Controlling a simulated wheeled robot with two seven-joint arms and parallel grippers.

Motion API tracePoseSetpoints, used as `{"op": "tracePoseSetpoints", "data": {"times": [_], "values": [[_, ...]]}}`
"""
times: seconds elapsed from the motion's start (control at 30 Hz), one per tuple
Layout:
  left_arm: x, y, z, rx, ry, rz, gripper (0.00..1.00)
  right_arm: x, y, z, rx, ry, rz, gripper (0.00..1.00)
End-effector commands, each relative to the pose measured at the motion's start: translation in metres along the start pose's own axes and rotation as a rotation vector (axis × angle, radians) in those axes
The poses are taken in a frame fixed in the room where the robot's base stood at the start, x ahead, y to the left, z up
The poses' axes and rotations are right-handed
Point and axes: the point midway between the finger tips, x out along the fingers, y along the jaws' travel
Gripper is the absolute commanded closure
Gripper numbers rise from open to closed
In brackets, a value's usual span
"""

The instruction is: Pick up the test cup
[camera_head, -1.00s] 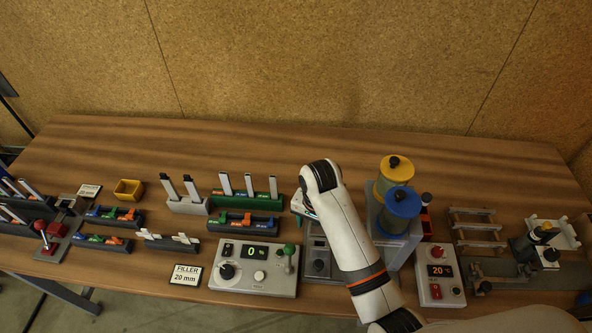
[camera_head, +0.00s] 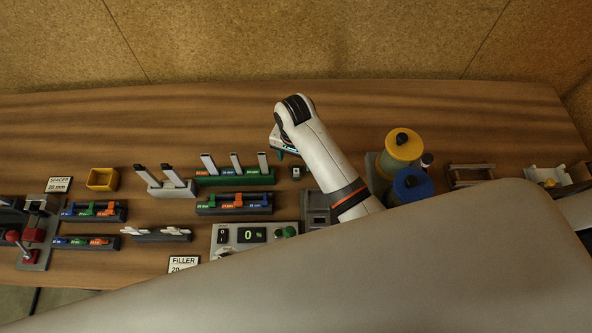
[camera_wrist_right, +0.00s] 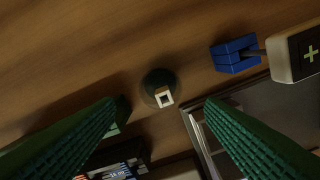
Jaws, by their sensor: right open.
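A small dark round thing with a pale square outline on it (camera_wrist_right: 160,88) stands on the wooden table in the right wrist view. It looks like the test cup, but it is too dark to be sure. My right gripper (camera_wrist_right: 165,106) is open, with its green ribbed fingers apart on either side of this thing in the picture and nothing held. In the head view my right gripper (camera_head: 279,150) is mostly hidden behind my wrist, over the table beside the green-based rack. My left gripper is not in view.
A blue block (camera_wrist_right: 236,53) and a pale box with a plus sign (camera_wrist_right: 298,50) lie to the right in the wrist view. Yellow (camera_head: 403,146) and blue (camera_head: 412,184) canisters stand right of my arm. A green rack (camera_head: 235,177) stands left. The table's back strip is clear.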

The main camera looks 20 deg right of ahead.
Motion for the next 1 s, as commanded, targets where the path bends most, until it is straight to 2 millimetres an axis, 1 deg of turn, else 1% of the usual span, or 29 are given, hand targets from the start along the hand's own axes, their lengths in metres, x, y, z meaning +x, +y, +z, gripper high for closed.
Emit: {"op": "tracePoseSetpoints", "data": {"times": [0.03,0.13,0.2,0.33,0.47,0.63,0.67,0.7,0.93,0.97,1.0], "values": [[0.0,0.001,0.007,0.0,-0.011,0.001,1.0,0.004,0.0,0.001,0.0,0.0,-0.001,0.36],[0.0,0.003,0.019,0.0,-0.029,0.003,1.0,0.017,-0.001,0.003,0.0,0.001,-0.003,0.36],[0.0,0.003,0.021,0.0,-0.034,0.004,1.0,0.029,-0.002,0.005,0.0,0.002,-0.003,0.36],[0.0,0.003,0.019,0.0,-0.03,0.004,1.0,0.045,-0.001,0.006,0.0,0.002,-0.002,0.36],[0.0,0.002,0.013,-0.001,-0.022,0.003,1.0,0.052,-0.001,0.006,0.0,0.0,0.0,0.36],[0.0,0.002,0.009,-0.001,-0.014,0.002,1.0,0.052,-0.001,0.006,0.0,0.0,0.0,0.36],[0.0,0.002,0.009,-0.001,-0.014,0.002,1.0,0.052,-0.001,0.006,0.0,0.0,0.0,0.38],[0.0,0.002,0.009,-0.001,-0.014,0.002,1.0,0.052,-0.001,0.006,0.0,0.0,0.0,0.45],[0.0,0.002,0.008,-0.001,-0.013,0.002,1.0,0.051,-0.001,0.006,0.0,0.0,0.0,0.82],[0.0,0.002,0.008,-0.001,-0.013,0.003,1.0,0.051,-0.001,0.006,0.0,0.0,0.0,0.87],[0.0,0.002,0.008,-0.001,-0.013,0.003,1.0,0.051,-0.001,0.006,0.0,0.0,0.001,0.87]]}}
